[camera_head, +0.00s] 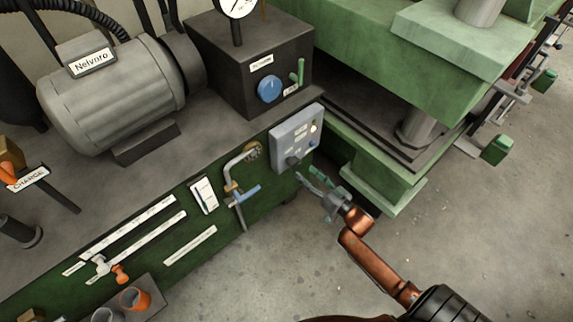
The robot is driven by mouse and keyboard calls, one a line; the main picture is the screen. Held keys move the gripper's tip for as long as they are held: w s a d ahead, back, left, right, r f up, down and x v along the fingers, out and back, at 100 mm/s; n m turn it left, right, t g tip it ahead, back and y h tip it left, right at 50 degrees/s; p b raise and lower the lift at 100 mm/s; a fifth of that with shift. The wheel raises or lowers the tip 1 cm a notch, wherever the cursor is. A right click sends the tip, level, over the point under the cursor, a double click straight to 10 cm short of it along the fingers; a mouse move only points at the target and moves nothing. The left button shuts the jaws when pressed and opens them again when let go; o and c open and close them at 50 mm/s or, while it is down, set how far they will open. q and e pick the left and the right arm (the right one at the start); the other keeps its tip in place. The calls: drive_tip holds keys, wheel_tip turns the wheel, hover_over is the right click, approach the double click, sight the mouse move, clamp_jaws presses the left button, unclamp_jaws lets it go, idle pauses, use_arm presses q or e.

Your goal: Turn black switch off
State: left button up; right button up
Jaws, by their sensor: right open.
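A grey control box (296,138) is mounted on the front of the green machine bench. A small black switch (293,160) sits low on its face, with small labels and a light round spot above it. The switch is too small for me to tell its position. My right gripper (314,180) is open and empty, just below and to the right of the box. Its fingers point toward the box's lower edge and appear apart from the switch. My left gripper is not in view.
A pipe with a blue-handled valve (244,192) hangs left of the box. A black unit with a blue knob (269,89) stands above. The green press (385,180) rises close on the right. Bare floor (270,255) lies below.

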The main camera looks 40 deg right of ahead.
sight(297, 165)
drive_tip(key=w, duration=0.1)
drive_tip(key=w+b, duration=0.1)
drive_tip(key=w, duration=0.2)
drive_tip(key=shift+w+a+f+b, duration=0.1)
drive_tip(key=shift+a+f+b, duration=0.05)
drive_tip(key=shift+f+b, duration=0.15)
drive_tip(key=shift+w+b, duration=0.4)
drive_tip(key=shift+w, duration=0.5)
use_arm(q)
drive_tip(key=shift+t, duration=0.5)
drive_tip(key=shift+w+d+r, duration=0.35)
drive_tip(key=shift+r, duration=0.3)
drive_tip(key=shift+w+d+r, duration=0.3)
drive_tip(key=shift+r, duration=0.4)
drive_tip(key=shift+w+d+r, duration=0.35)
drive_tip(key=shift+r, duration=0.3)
use_arm(e)
drive_tip(key=shift+w+a+r, duration=0.1)
drive_tip(key=shift+w+r, duration=0.1)
drive_tip(key=shift+w, duration=0.25)
drive_tip(key=shift+c, duration=0.5)
drive_tip(key=c, duration=1.1)
drive_tip(key=shift+o, duration=0.2)
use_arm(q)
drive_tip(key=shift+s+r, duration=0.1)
